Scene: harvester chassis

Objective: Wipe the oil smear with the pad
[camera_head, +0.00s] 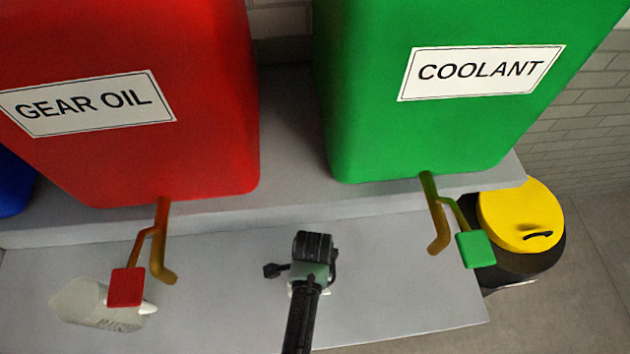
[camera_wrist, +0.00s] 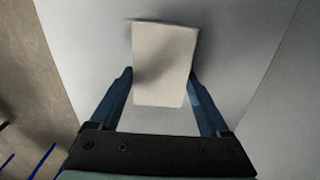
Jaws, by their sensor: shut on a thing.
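My gripper (camera_wrist: 160,74) has its two blue fingers shut on a cream-white rectangular pad (camera_wrist: 165,45), seen in the wrist view. The pad extends beyond the fingertips, against or just above a pale grey surface. I cannot tell whether it touches that surface. A darker patch shows on the pad, either shade or a stain. In the head view my wrist (camera_head: 312,262) is over the grey bench (camera_head: 400,290), between the two taps, and hides the fingers and most or all of the pad. I cannot make out an oil smear in either view.
A red GEAR OIL tank (camera_head: 140,150) and a green COOLANT tank (camera_head: 440,130) stand on a raised ledge, with taps (camera_head: 160,240) (camera_head: 437,215) jutting forward. A translucent bottle (camera_head: 85,305) lies at left. A yellow-lidded black bin (camera_head: 520,215) stands right of the bench.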

